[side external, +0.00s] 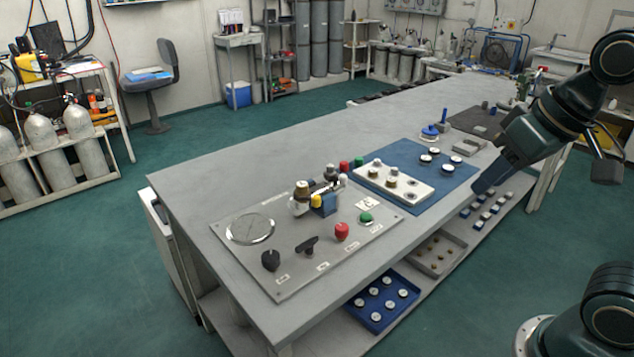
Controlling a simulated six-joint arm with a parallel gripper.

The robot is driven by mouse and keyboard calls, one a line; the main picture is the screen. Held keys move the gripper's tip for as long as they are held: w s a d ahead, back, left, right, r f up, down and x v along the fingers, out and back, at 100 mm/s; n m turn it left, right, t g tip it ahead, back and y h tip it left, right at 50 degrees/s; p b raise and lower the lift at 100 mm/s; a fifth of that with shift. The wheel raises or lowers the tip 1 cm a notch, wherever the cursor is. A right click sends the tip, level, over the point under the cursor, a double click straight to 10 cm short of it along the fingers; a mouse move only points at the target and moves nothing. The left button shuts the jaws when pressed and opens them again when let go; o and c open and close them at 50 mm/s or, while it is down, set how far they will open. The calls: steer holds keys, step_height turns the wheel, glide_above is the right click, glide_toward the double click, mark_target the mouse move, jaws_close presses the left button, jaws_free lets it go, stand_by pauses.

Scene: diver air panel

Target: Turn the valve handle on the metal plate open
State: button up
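The metal plate (330,262) lies on the near left part of the grey bench. A black T-shaped valve handle (307,245) stands on it, between a black knob (270,261) and a red knob (342,231). The T-handle's bar slants up to the right in the picture. A green knob (366,218) and a round gauge (250,229) are also on the plate. My gripper (481,188) hangs at the right, near the bench's front edge, well apart from the plate. Its fingers are seen edge-on, so their opening cannot be told.
A brass, blue and yellow valve assembly (318,200) rises at the plate's back edge. A blue mat (431,192) with a white block (395,184) of fittings lies between plate and gripper. Trays sit on the shelf below, including a blue one (372,323). The bench's left end is clear.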

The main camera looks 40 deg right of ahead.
steer(key=w+a+r+m+g, duration=0.1)
steer(key=w+m, duration=0.3)
steer(key=w, duration=0.3)
steer(key=m+g, duration=0.4)
steer(key=m, duration=0.8)
glide_above(309, 241)
step_height(309, 241, down, 11)
steer(key=shift+a+f, duration=0.1)
steer(key=shift+f, duration=0.1)
step_height(309, 241, down, 14)
steer(key=shift+r, duration=0.25)
jaws_close()
